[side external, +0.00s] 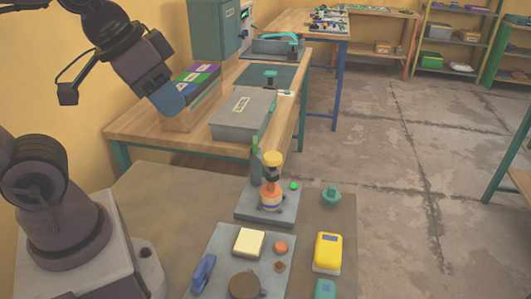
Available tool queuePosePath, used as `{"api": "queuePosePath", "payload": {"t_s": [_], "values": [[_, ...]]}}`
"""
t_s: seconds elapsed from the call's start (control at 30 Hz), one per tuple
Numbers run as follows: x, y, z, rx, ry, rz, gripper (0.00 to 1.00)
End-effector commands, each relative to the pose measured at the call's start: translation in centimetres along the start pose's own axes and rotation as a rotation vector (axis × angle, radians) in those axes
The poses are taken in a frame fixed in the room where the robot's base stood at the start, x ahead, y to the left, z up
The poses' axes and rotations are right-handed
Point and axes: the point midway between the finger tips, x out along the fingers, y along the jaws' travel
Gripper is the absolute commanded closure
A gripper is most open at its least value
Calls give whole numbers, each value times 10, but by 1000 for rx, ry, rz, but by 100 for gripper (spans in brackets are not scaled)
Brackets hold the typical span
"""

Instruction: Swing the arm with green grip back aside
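The press (283,214) has a grey base on the brown table, with a dark green upright post (256,165) at its back left. An orange and white stack (270,194) stands on the base, with a yellow knob (272,158) above it. A green grip-like knob (331,194) shows to the right of the press; I cannot tell whether an arm joins it to the post.
A grey plate (220,240) in front holds a cream block (249,242), a blue item (203,272), an orange disc (281,247) and a dark round piece (245,286). A yellow box (327,252) stands right. A wooden bench (150,127) with a grey box (243,112) lies behind.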

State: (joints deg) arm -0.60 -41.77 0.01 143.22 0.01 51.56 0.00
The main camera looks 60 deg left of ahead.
Motion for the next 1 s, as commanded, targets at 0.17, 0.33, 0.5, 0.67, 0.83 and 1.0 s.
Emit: {"api": "queuePosePath", "payload": {"t_s": [0.17, 0.33, 0.5, 0.67, 0.83, 1.0], "values": [[26, -12, -13, -51, -132, -14, 60], [58, -33, -49, -187, -260, -36, 60], [100, -60, -84, -388, -368, -79, 60], [146, -90, -112, -607, -444, -139, 60], [180, -114, -136, -826, -466, -206, 60], [174, -118, -157, -985, -425, -236, 60]]}}
